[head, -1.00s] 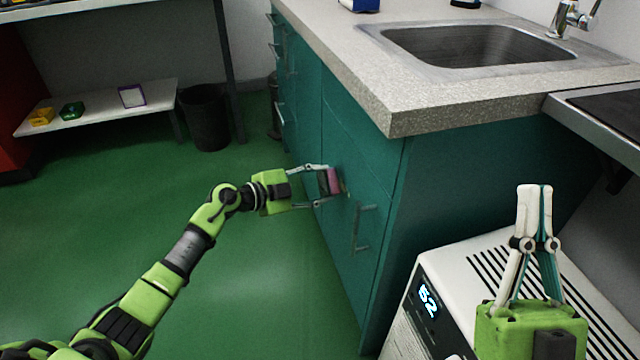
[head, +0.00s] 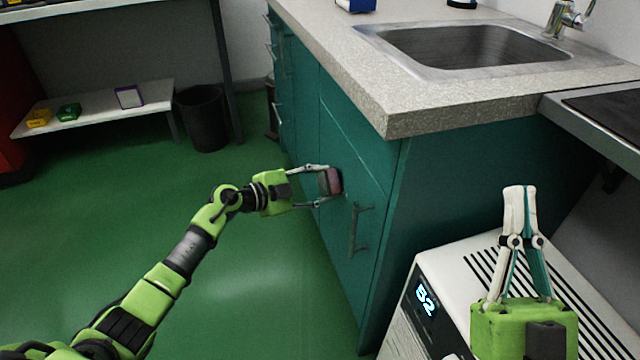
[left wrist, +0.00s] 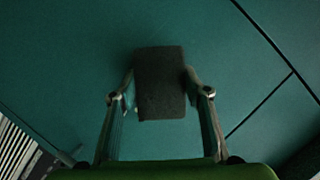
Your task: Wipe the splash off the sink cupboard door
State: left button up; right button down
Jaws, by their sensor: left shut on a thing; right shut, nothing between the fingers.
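My left gripper (head: 328,182) is shut on a sponge (head: 335,180), pink on the door side and dark grey behind. The sponge is at the door's upper part, up and left of the handle; it seems to touch the door. In the left wrist view the sponge (left wrist: 160,85) shows its dark back between the fingers. A small pale mark (head: 346,195) shows beside the sponge; any splash behind it is hidden. My right gripper (head: 514,188) is shut and empty, pointing up.
A speckled countertop (head: 400,100) with a steel sink (head: 375,36) overhangs the door. A white machine (head: 460,272) with a lit display stands right of the door, close to my right gripper. The green floor (head: 240,240) at left is clear; a black bin (head: 203,120) stands further back.

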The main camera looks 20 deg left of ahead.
jog(key=shift+w+f, duration=0.1)
jog(key=shift+w+f+g, duration=0.15)
jog(key=shift+f+g, duration=0.05)
jog(key=shift+g, duration=0.1)
jog(key=shift+f, duration=0.1)
jog(key=shift+w+f, duration=0.2)
jog(key=shift+w, duration=0.05)
jog(key=shift+w+a+f+g+p, duration=0.1)
jog(key=shift+w+f+g+p, duration=0.2)
jog(key=shift+w+f+g, duration=0.25)
jog(key=shift+f, duration=0.2)
dwell(0.3)
